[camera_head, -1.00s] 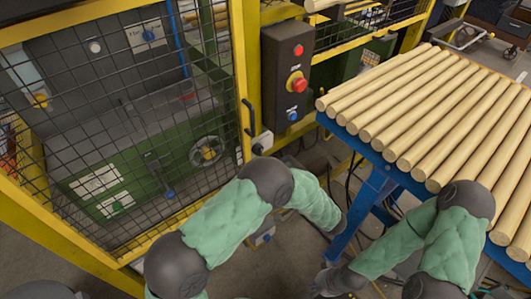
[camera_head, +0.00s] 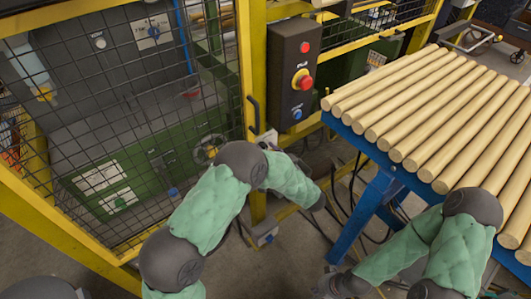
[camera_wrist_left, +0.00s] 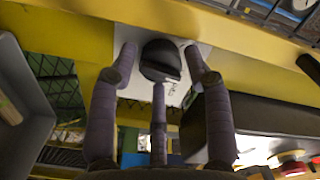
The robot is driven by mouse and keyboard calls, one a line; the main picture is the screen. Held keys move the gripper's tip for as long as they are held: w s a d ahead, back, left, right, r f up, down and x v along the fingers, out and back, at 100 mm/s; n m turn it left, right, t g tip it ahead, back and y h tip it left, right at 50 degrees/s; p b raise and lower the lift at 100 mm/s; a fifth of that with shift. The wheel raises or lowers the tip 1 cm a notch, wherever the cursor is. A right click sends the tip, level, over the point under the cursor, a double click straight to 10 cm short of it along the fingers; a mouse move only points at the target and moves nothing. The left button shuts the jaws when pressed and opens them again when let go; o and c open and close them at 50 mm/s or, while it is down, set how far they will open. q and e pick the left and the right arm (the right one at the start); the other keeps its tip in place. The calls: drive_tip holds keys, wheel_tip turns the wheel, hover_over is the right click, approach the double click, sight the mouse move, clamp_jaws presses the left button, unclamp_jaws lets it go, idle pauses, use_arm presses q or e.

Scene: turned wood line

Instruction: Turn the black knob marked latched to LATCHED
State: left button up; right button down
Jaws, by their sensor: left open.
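The black knob (camera_wrist_left: 160,62) shows in the left wrist view as a dark, rounded knob on a white plate (camera_wrist_left: 203,48) fixed to a yellow post. Small marks on the plate are too small to read. My left gripper (camera_wrist_left: 160,66) has its fingers spread around the knob, one on each side and one below in the picture; contact is not clear. In the head view, a white box (camera_head: 265,139) sits on the yellow post above my left arm, and I cannot make out the knob. My right gripper (camera_head: 332,286) is low near the bottom edge, away from the post, its fingers unclear.
A dark control box (camera_head: 293,75) with red and blue buttons stands right of the post. A black door handle (camera_head: 253,112) and mesh guard (camera_head: 100,150) lie left of it. A blue-framed table (camera_head: 368,205) carries wooden rods (camera_head: 430,110) on the right.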

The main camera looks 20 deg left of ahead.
use_arm(q)
drive_tip(key=shift+w+a, duration=0.25)
drive_tip(key=shift+a, duration=0.05)
drive_tip(key=c, duration=0.9)
drive_tip(key=m+b, duration=0.1)
drive_tip(key=m, duration=0.2)
drive_tip(key=shift+m+b, duration=0.35)
drive_tip(key=shift+m, duration=1.65)
